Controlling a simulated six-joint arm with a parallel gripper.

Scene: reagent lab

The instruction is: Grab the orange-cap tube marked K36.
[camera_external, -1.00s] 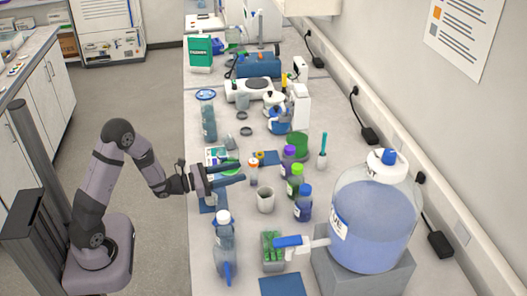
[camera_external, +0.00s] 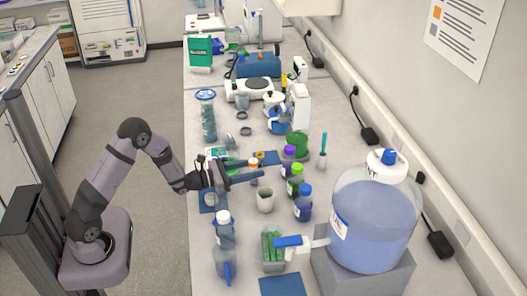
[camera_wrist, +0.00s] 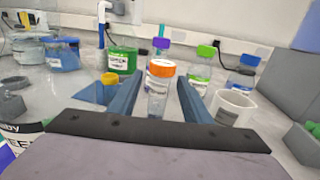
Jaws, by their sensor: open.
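A small clear tube with an orange cap (camera_wrist: 158,100) stands upright between my gripper's fingers in the wrist view. It has a white label whose text is too blurred to read as K36. In the external view its orange cap (camera_external: 253,162) shows near the fingertips. My gripper (camera_wrist: 160,84) is open, with one blue finger on each side of the tube. A gap shows between the tube and each finger. In the external view my gripper (camera_external: 257,171) is low over the bench, and its fingers partly hide the tube.
A yellow-capped item (camera_wrist: 108,88) is close outside the left finger. A white beaker (camera_wrist: 232,106) stands to the right. A green jar (camera_wrist: 122,60), a purple-capped bottle (camera_wrist: 160,48), a green-capped bottle (camera_wrist: 202,66) and a blue-capped bottle (camera_wrist: 243,72) stand behind.

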